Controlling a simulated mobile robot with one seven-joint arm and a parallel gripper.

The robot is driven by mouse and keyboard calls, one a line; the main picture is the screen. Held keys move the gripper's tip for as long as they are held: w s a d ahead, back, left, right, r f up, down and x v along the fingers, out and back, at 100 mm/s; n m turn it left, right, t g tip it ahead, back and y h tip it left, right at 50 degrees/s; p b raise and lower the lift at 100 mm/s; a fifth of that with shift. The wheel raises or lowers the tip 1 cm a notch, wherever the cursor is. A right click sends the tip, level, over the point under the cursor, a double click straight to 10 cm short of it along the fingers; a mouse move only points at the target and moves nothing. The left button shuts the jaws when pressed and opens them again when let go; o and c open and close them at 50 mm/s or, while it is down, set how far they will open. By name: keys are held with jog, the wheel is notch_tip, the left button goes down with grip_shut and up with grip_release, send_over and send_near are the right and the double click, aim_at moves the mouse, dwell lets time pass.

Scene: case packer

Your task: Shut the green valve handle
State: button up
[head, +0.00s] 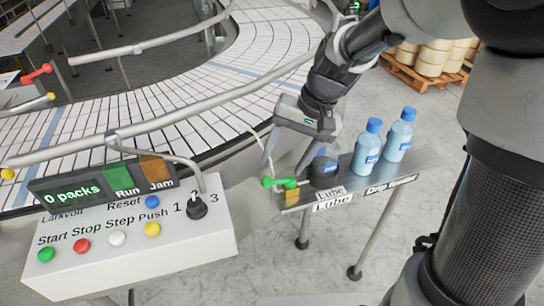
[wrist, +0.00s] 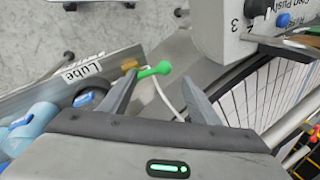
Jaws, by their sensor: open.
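The green valve handle (head: 279,183) sits on a brass-coloured valve body (head: 292,198) at the left end of the Lube shelf. In the wrist view the green handle (wrist: 152,70) points to the right from the brass body (wrist: 130,64), between and beyond my fingertips. My gripper (head: 286,168) is open and empty, just above the handle in the head view. It also shows in the wrist view (wrist: 163,88), with one finger on each side of the handle. I cannot tell whether either finger touches it.
A dark-based bottle (head: 324,168) stands beside the valve, partly behind my gripper. Two blue-capped bottles (head: 368,147) (head: 399,135) stand farther right on the metal shelf (head: 345,185). A control box (head: 130,245) with buttons and a knob is at left. A curved conveyor (head: 240,95) lies behind.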

aim_at(272, 181)
jog(key=x, duration=0.7)
jog(key=shift+f, duration=0.3)
